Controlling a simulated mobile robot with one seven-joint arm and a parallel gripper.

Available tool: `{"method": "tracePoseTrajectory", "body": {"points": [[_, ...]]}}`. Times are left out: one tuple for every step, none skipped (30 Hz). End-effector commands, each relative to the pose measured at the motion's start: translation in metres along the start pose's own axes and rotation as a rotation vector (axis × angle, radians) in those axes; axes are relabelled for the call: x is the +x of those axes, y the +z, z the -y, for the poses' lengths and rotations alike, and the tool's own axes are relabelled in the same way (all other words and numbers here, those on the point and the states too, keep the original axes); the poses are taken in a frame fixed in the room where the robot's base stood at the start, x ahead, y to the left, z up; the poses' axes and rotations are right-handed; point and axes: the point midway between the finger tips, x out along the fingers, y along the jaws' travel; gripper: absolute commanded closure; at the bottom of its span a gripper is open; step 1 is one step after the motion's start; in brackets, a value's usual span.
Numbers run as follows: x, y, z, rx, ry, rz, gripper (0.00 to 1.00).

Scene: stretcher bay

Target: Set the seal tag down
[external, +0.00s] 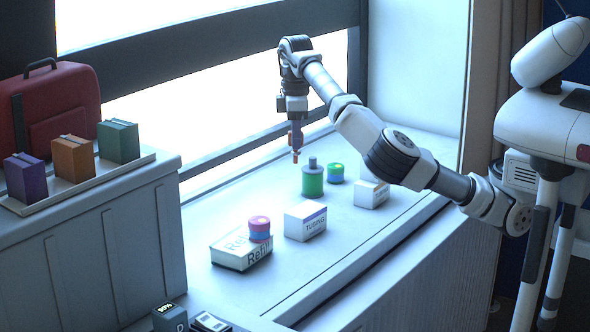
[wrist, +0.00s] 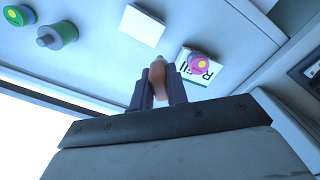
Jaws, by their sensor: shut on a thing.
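My gripper (external: 295,143) points down above the white window ledge (external: 300,262), near its window side. It is shut on a small orange-brown piece, the seal tag (wrist: 167,78), which shows between the fingers in the wrist view. In the external view only a small orange end of the tag (external: 296,155) shows at the fingertips. The tag appears held above the ledge, apart from it. The fingers hide part of the tag.
On the ledge stand a green bottle with a grey cap (external: 312,180), a green round tub (external: 337,174), a white box (external: 371,191), a box marked TUBING (external: 305,221), and a Refill box (external: 240,249) with a pink-and-blue tub (external: 259,229) on it. Bare ledge lies between them.

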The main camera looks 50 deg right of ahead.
Motion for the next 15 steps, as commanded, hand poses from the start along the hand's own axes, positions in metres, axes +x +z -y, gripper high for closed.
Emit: {"method": "tracePoseTrajectory", "body": {"points": [[0.000,0.018,-0.025,0.102,-0.001,-0.001,1.00],[0.000,0.027,-0.038,0.160,-0.001,-0.001,1.00],[0.000,0.041,-0.053,0.237,-0.001,0.000,1.00],[0.000,0.051,-0.064,0.289,-0.002,0.000,1.00],[0.000,0.060,-0.074,0.341,-0.002,0.000,1.00],[0.000,0.073,-0.086,0.406,-0.003,0.000,1.00],[0.000,0.081,-0.094,0.450,-0.004,0.000,1.00],[0.001,0.090,-0.102,0.492,-0.004,0.001,1.00],[0.001,0.100,-0.110,0.541,-0.004,0.001,1.00],[0.001,0.106,-0.115,0.573,-0.004,0.002,1.00],[0.001,0.112,-0.119,0.601,-0.004,0.002,1.00],[0.001,0.119,-0.124,0.634,-0.005,0.002,1.00],[0.001,0.123,-0.127,0.653,-0.005,0.002,1.00],[0.001,0.126,-0.129,0.668,-0.005,0.002,1.00],[0.002,0.129,-0.132,0.684,-0.005,0.002,1.00]]}}
